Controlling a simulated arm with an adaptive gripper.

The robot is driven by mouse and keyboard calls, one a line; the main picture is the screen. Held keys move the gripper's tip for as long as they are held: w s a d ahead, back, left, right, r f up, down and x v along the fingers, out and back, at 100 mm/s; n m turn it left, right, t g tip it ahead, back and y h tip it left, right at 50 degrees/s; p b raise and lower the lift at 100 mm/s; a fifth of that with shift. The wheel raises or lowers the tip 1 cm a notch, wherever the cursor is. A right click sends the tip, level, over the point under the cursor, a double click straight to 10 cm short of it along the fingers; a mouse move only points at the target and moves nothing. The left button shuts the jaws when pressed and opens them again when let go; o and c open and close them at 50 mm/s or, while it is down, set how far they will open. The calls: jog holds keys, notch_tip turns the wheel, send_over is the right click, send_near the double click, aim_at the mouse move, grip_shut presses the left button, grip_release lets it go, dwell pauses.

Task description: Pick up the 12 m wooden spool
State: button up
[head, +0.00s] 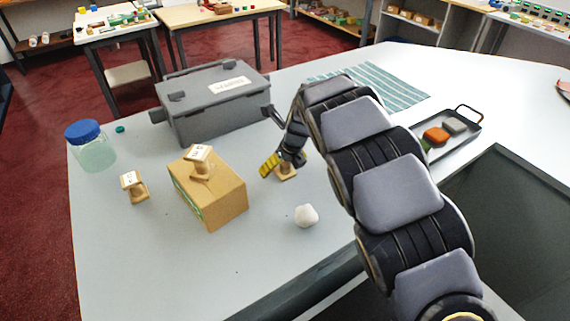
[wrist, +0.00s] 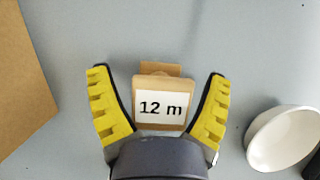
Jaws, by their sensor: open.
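The 12 m wooden spool (wrist: 157,72) stands on the counter, with its white "12 m" label facing up in the wrist view. In the head view the spool (head: 287,173) is partly hidden behind my gripper (head: 271,165). In the wrist view my gripper (wrist: 157,80) is open, with one yellow finger on each side of the spool. Gaps show between both fingers and the spool. Two other wooden spools are in the head view: one (head: 134,188) on the counter at left, one (head: 200,163) on top of a cardboard box. Their labels are too small to read.
The cardboard box (head: 222,203) stands left of my gripper. A grey toolbox (head: 205,108) is behind it, and a blue-lidded jar (head: 94,152) is at far left. A white rounded object (head: 306,216) lies in front. A dark tray (head: 457,140) is at right.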

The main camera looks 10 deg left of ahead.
jog(key=c, duration=1.2)
jog(key=shift+r, duration=0.1)
